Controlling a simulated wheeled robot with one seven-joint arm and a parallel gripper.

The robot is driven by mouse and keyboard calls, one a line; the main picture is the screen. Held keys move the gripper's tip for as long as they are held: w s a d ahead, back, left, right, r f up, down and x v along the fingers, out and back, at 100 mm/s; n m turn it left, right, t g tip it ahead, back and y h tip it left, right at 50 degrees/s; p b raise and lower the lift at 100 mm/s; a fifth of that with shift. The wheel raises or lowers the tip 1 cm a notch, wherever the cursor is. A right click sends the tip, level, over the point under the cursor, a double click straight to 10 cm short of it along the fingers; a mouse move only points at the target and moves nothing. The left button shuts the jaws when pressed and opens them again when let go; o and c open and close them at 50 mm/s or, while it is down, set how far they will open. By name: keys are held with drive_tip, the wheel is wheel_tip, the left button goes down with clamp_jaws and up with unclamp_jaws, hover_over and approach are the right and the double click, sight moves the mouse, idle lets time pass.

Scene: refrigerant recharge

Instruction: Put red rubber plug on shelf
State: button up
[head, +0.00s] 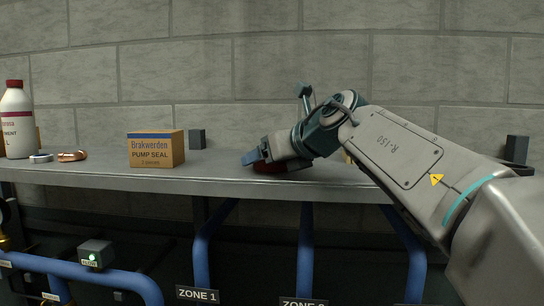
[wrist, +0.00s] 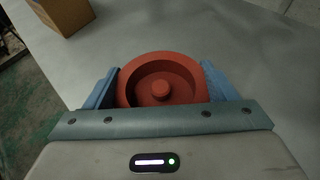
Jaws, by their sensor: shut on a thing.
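The red rubber plug (wrist: 160,88) is a round, red cup-like piece with a raised rim and a small knob in its middle. It sits between the two blue fingers of my gripper (wrist: 160,90), which is shut on it. In the head view the plug (head: 270,168) shows as a dark red sliver under my gripper (head: 258,157), mostly hidden by it. My gripper is low at the grey shelf (head: 222,182). The plug is at the shelf's top surface; I cannot tell whether it touches it.
A cardboard pump seal box (head: 156,150) stands left of my gripper. Further left are a copper ring (head: 72,156), a silver ring (head: 41,158) and a white bottle with a red cap (head: 16,122). A small dark block (head: 197,139) stands behind. Blue pipes (head: 305,255) run below the shelf.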

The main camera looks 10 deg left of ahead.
drive_tip(key=shift+f, duration=0.15)
drive_tip(key=o, duration=1.1)
drive_tip(key=shift+c, duration=0.2)
drive_tip(key=shift+s+d+r, duration=0.1)
drive_tip(key=shift+r, duration=0.1)
drive_tip(key=b+v, duration=0.2)
drive_tip(key=v, duration=0.9)
drive_tip(key=shift+s+d+r+b, duration=0.1)
drive_tip(key=shift+s+d+b, duration=0.15)
drive_tip(key=shift+d+b, duration=0.1)
